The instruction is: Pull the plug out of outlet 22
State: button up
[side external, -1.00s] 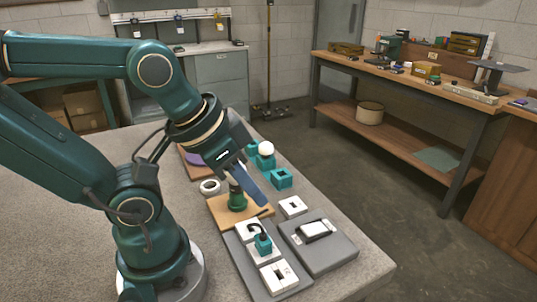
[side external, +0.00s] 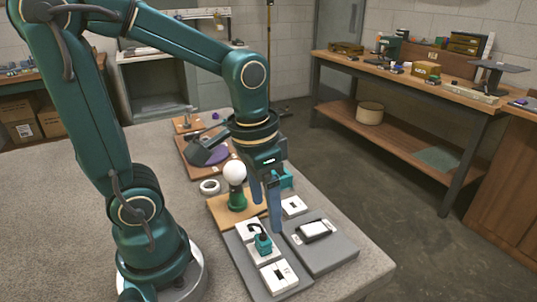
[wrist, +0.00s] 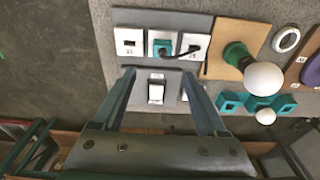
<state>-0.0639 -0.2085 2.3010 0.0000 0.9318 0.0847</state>
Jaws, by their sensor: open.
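The teal plug (side external: 263,243) sits in the middle of three white outlets on a grey panel (side external: 240,255). It also shows in the wrist view (wrist: 161,47), with a black cord curving over the outlet (wrist: 195,46) to its right. The outlet (wrist: 129,42) on its left is bare and seems to read 21. The plug covers its own outlet's number. My gripper (side external: 268,215) points down, open and empty, above and behind the plug in the side view. In the wrist view its fingers (wrist: 158,74) spread to either side of a white switch, short of the plug.
A white bulb (side external: 235,172) stands on a green socket on a wooden board (side external: 222,212), close to my gripper. A grey plate with a switch (side external: 315,230) lies to the right. Teal blocks (wrist: 258,103) and a white ring (wrist: 286,40) lie nearby.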

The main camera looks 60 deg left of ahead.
aim_at(263, 234)
jog(key=shift+s+a+f+g, duration=0.1)
jog(key=shift+a+f+g, duration=0.1)
jog(key=shift+f+g, duration=0.7)
jog(key=shift+f, duration=2.7)
grip_shut()
jog(key=c, duration=1.1)
grip_release()
grip_shut()
jog(key=shift+r, duration=0.95)
jog(key=shift+r, duration=0.75)
